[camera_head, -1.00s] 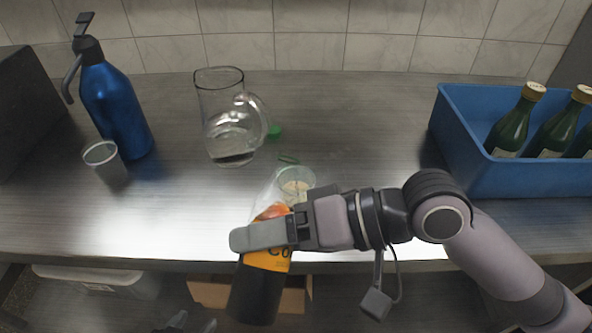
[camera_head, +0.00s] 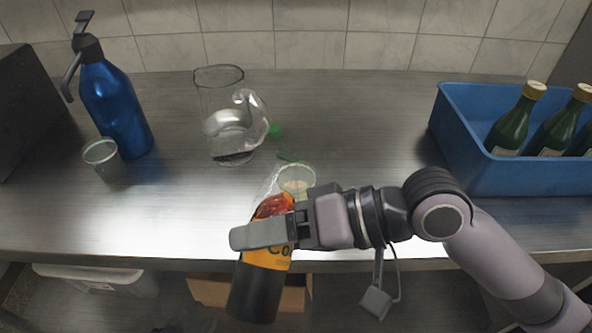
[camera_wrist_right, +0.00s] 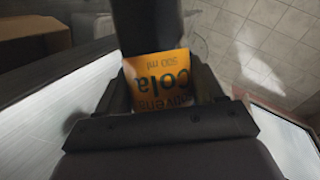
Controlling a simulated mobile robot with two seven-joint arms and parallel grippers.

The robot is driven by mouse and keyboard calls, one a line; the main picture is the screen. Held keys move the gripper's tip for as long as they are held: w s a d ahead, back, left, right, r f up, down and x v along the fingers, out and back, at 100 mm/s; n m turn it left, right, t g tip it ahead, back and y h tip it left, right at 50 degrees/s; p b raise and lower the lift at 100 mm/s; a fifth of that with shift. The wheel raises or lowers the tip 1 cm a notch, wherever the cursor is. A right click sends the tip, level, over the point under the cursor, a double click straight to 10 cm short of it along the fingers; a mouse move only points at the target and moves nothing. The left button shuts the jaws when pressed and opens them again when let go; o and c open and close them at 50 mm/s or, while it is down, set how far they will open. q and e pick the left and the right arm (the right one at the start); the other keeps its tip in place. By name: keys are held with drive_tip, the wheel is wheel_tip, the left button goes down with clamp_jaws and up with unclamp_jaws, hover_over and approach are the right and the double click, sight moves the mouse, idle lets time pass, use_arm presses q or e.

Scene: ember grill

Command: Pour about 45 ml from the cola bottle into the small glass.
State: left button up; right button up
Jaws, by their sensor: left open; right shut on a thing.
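My right gripper (camera_head: 268,233) is shut around the cola bottle (camera_head: 262,283), which has an orange label and a dark lower part. The bottle is tilted, its clear neck up and right toward a small glass (camera_head: 297,178) on the counter. Reddish-brown cola shows near its shoulder. The bottle mouth is by the glass rim; I cannot make out a stream or a cola level in the glass. The label also shows between the fingers in the right wrist view (camera_wrist_right: 165,82). A dim sliver of my left gripper (camera_head: 188,325) shows at the bottom edge, apart from everything.
A glass jug (camera_head: 222,122) stands behind the small glass, near a green cap (camera_head: 275,131). A blue crate (camera_head: 462,150) with green bottles is at right. The counter between jug and crate is clear.

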sight(288, 197)
drive_tip(key=shift+r, duration=0.15)
idle(0.5)
drive_tip(key=shift+w+r+n+t+p, duration=0.3)
drive_tip(key=shift+r+n+p, duration=0.1)
drive_tip(key=shift+p, duration=0.3)
drive_tip(key=n+p, duration=0.1)
drive_tip(key=w+r+t+p, duration=0.1)
drive_tip(key=shift+w+d+r+n+h+p, duration=0.1)
drive_tip(key=shift+w+d+n+h+p, duration=0.2)
drive_tip(key=shift+n+h, duration=0.1)
drive_tip(key=n+t+p, duration=0.2)
drive_tip(key=shift+w+r+t, duration=0.1)
drive_tip(key=shift+r+t, duration=0.1)
drive_tip(key=shift+t, duration=0.1)
drive_tip(key=shift+w+f+n+t+h, duration=0.1)
drive_tip(key=shift+w+n+t+h, duration=0.15)
drive_tip(key=shift+n+t, duration=0.35)
drive_tip(key=shift+w+d+r+n+p, duration=0.1)
drive_tip(key=shift+r+n+p, duration=0.25)
drive_tip(key=shift+n, duration=0.15)
drive_tip(key=shift+w+r+n+t, duration=0.2)
drive_tip(key=shift+n+t, duration=0.1)
drive_tip(key=shift+t, duration=0.2)
drive_tip(key=shift+d+r, duration=0.1)
